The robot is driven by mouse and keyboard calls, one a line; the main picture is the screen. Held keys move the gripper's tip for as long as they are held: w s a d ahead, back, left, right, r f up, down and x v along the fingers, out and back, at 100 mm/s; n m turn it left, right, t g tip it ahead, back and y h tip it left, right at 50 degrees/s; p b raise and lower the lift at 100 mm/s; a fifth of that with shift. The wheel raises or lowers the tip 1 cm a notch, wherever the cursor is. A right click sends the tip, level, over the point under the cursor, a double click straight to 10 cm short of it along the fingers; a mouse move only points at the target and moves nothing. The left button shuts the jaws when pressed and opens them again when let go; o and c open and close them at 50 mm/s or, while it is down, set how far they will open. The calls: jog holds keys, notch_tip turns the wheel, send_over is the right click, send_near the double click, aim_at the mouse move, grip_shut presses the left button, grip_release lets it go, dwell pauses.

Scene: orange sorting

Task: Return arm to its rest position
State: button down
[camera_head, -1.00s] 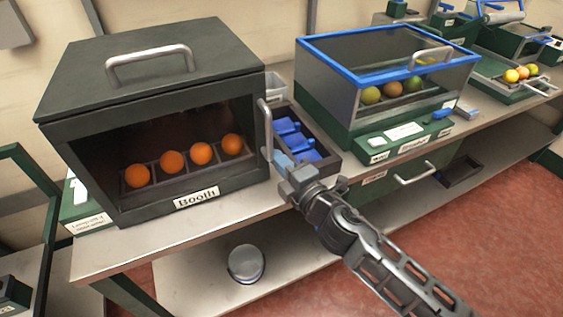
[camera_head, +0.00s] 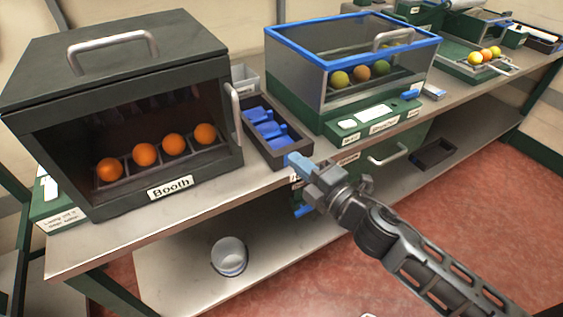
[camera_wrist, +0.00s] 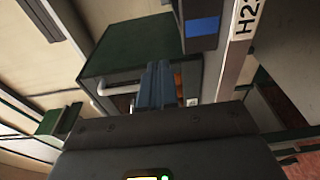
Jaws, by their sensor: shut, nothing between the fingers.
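My gripper (camera_head: 296,160) is at the end of my arm, which reaches in from the lower right in the head view. Its blue fingers are shut with nothing between them. It is just in front of the table edge, near the dark tray (camera_head: 281,160) that holds blue pieces (camera_head: 268,128). In the wrist view the shut blue fingers (camera_wrist: 155,82) point toward the dark green booth (camera_wrist: 130,52), whose handle shows to their left.
The booth (camera_head: 195,60) holds several oranges (camera_head: 145,154) in a row. A blue-rimmed clear box (camera_head: 300,75) holds fruit. A small bin (camera_head: 245,78) stands between them. A lower shelf carries a round container (camera_head: 229,256). Red floor (camera_head: 470,190) is clear at right.

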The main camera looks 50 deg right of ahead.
jog(key=shift+s+d, duration=0.2)
jog(key=shift+s, duration=0.35)
jog(key=s+a+r+m+g+y, duration=0.1)
jog(key=s+a+r+m+y, duration=0.1)
jog(key=s+a+m, duration=0.5)
jog(key=s+a+r+m+g+y, duration=0.1)
jog(key=s+a+m, duration=0.7)
jog(key=s, duration=0.9)
jog(key=shift+a+r+g+y, duration=0.3)
jog(key=shift+a+r+y, duration=0.3)
jog(key=shift+a, duration=0.65)
